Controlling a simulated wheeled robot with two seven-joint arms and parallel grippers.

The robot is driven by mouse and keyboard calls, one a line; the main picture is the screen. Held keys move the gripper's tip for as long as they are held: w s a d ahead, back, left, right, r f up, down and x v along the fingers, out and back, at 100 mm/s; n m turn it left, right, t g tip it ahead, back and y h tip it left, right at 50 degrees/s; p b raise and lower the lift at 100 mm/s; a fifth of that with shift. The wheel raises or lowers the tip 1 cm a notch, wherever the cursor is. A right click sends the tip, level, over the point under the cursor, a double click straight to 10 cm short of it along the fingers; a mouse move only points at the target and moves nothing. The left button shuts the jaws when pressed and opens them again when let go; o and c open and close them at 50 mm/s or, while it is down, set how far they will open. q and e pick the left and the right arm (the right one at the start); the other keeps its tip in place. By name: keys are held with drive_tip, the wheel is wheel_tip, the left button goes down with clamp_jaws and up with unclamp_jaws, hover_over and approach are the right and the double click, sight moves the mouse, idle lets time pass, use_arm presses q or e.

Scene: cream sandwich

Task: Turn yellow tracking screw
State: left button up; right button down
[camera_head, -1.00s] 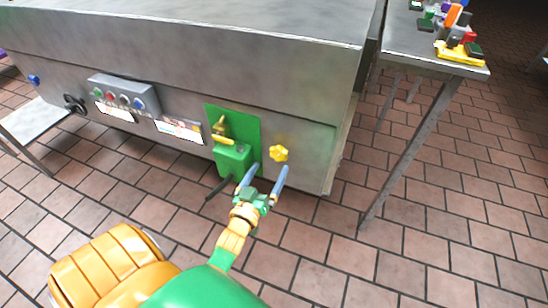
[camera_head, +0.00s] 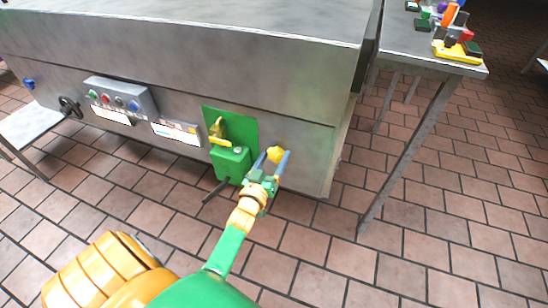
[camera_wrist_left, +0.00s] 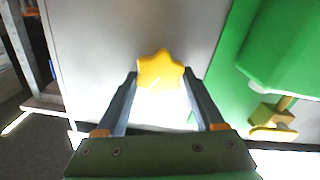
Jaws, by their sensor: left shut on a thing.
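The yellow tracking screw (camera_head: 275,154) is a star-shaped knob on the machine's metal side panel, right of the green plate. My left gripper (camera_head: 274,156) has its two blue-grey fingers on either side of the knob and is shut on it. In the left wrist view the yellow screw (camera_wrist_left: 161,71) sits between the two fingertips of the left gripper (camera_wrist_left: 160,76). My right gripper is not in view.
A green box (camera_head: 231,162) on a green plate (camera_head: 245,124) with a yellow lever stands close left of the knob. A grey button box (camera_head: 121,97) is farther left. A metal table (camera_head: 432,60) with coloured objects stands at the right.

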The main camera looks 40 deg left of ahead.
use_arm(q)
drive_tip(key=shift+m, duration=0.4)
drive_tip(key=m, duration=0.7)
drive_tip(key=shift+d+f, duration=0.1)
drive_tip(key=shift+d, duration=0.05)
drive_tip(key=m, duration=0.3)
drive_tip(key=shift+d+m, duration=0.1)
drive_tip(key=shift+m, duration=0.4)
